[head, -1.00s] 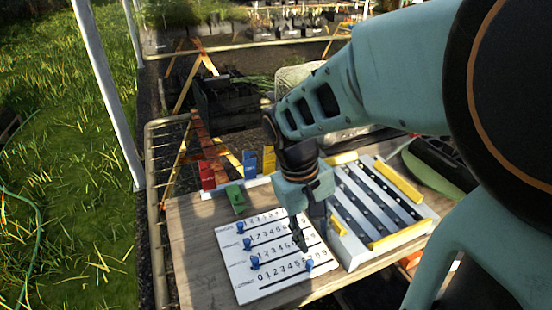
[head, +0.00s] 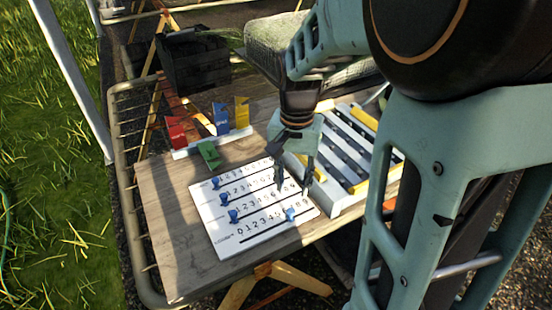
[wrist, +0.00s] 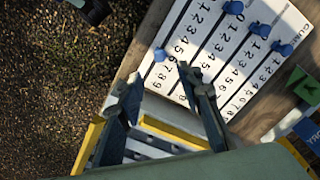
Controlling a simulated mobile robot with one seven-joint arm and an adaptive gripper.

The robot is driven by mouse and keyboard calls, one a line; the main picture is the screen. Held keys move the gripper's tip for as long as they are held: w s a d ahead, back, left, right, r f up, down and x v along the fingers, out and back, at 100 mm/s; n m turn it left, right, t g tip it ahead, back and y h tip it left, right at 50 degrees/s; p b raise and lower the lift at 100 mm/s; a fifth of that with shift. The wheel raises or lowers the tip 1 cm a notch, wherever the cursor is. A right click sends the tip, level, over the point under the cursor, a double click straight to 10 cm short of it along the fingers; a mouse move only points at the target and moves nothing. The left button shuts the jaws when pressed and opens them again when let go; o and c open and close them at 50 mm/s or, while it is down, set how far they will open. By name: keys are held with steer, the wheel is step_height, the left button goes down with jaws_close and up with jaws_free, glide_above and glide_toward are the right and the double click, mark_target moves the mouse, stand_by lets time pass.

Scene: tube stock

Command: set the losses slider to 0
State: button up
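The white slider board (head: 207,212) lies on the wooden table with several numbered rows, each with a blue knob. The losses row is the one nearest the table's front edge. Its knob (head: 290,214) stands well to the right, around 6 or 7, and shows in the wrist view (wrist: 160,54) at the far left slot. The other knobs (head: 224,199) stand at the low-number ends of their rows. My gripper (head: 293,186) is open and empty above the board's right part.
A grey-white rack (head: 345,200) with yellow bars and dark channels stands close to the board's right. Red, blue and yellow flags (head: 221,118) and a green one (head: 209,154) stand behind the board. Bare tabletop (head: 165,205) lies to the left.

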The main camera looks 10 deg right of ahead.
mark_target(291, 211)
step_height(291, 211, down, 9)
steer(key=shift+f+b, duration=0.2)
steer(key=shift+b, duration=0.7)
steer(key=shift+c, duration=0.2)
jaws_close()
